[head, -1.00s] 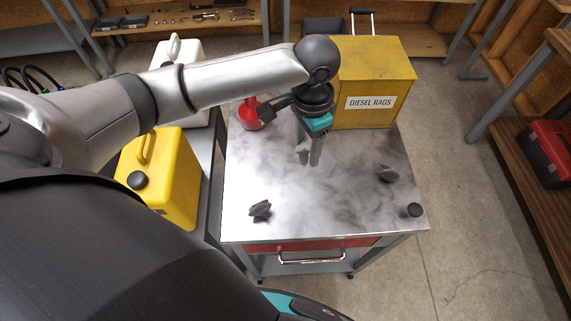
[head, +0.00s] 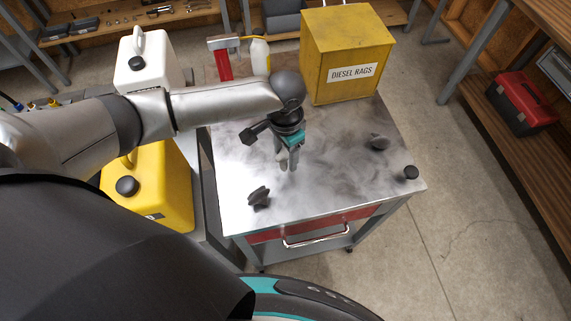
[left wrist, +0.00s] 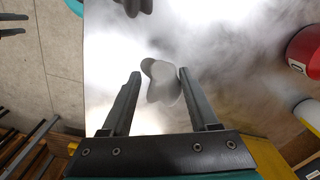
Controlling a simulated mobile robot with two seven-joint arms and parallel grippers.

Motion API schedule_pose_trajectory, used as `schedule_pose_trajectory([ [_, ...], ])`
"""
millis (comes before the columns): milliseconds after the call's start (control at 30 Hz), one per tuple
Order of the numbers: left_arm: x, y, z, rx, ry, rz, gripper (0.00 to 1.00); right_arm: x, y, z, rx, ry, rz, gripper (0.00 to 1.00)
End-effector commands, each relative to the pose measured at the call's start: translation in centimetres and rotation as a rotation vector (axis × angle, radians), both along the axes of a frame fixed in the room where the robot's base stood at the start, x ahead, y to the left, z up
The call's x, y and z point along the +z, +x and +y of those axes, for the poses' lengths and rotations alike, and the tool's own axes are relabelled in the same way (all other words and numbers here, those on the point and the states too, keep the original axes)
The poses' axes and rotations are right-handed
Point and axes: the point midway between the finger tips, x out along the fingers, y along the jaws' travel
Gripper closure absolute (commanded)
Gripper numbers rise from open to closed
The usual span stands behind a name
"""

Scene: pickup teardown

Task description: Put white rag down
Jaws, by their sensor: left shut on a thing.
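My left gripper (head: 289,165) is over the metal cart top (head: 330,165), pointing down. In the left wrist view its two fingers (left wrist: 160,76) hold a pale, lumpy white rag (left wrist: 162,84) between their tips. In the head view the rag shows as a small pale patch at the fingertips (head: 280,155). I cannot tell whether it touches the cart top. The yellow box labelled DIESEL RAGS (head: 348,50) stands on the back right of the cart.
A red item (head: 222,62) and pale bottle (head: 260,57) stand at the back. The cart's middle right is clear.

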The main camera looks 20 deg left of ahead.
Motion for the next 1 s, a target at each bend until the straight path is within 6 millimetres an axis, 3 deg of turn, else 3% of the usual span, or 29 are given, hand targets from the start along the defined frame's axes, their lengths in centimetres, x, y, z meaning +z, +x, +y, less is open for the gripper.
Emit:
schedule_pose_trajectory([
  [433, -5.1, 0.0, 0.0, 0.0, 0.001, 0.001, 0.91, -0.9, 0.0, 0.1, 0.003, 0.002, -0.001, 0.5],
  [867, -5.8, 0.0, 0.0, 0.001, 0.0, 0.0, 0.91, -1.0, 0.0, 0.2, 0.004, 0.004, 0.0, 0.5],
  [900, -5.7, 0.0, 0.0, 0.001, -0.001, -0.001, 0.36, -1.0, 0.0, 0.3, 0.004, 0.004, 0.0, 0.5],
  [1000, -5.7, 0.0, 0.0, 0.0, -0.001, -0.001, 0.25, -0.9, 0.0, 0.4, 0.004, 0.005, 0.0, 0.5],
])
